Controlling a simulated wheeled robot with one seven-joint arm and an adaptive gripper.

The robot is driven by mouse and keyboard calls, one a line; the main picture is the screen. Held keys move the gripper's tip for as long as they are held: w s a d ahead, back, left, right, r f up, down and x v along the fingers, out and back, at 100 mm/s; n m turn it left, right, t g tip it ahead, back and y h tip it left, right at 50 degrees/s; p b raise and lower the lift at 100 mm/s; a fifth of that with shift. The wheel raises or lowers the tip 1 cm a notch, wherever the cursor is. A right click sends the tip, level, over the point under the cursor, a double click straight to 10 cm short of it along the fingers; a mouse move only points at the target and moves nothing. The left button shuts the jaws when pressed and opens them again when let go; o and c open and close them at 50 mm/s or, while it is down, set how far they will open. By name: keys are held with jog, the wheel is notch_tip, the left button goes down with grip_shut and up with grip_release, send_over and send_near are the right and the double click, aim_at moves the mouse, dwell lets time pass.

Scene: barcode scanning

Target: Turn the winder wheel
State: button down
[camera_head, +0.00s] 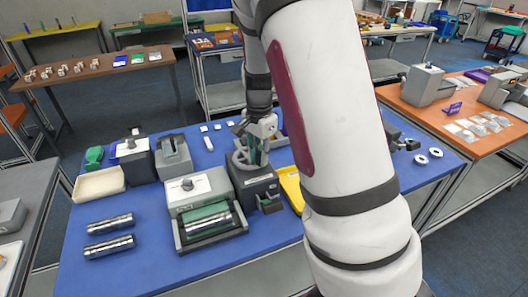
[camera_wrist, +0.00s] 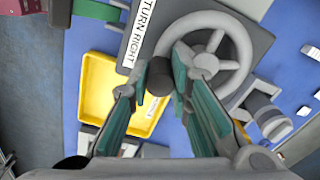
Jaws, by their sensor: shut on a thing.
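The winder (camera_head: 256,192) is a dark grey block on the blue table, with a light grey spoked wheel (camera_head: 236,160) on top. In the wrist view, the spoked wheel (camera_wrist: 242,50) lies beside a white "TURN RIGHT" label (camera_wrist: 138,32). A dark handle knob (camera_wrist: 160,78) stands at the wheel's rim on the label side. My gripper (camera_wrist: 158,84) has its two green-padded fingers around this knob and is shut on it. In the head view my gripper (camera_head: 260,146) comes down over the wheel from above and hides part of it.
A grey device with a green roll (camera_head: 205,213) stands left of the winder. A yellow tray (camera_head: 291,189) is close on the right, partly behind my arm. Two metal cylinders (camera_head: 109,234) lie at the left. The front of the blue table (camera_head: 150,270) is clear.

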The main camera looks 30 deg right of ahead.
jog(key=shift+a+m+p, duration=0.25)
jog(key=shift+a+m, duration=0.2)
jog(key=shift+m, duration=0.6)
jog(key=shift+a+m+p, duration=0.2)
jog(key=shift+a+m, duration=0.2)
jog(key=shift+m, duration=0.65)
jog(key=c, duration=1.5)
grip_release()
jog(key=shift+o, duration=0.2)
jog(key=shift+r, duration=0.1)
notch_tip(320, 180, up, 12)
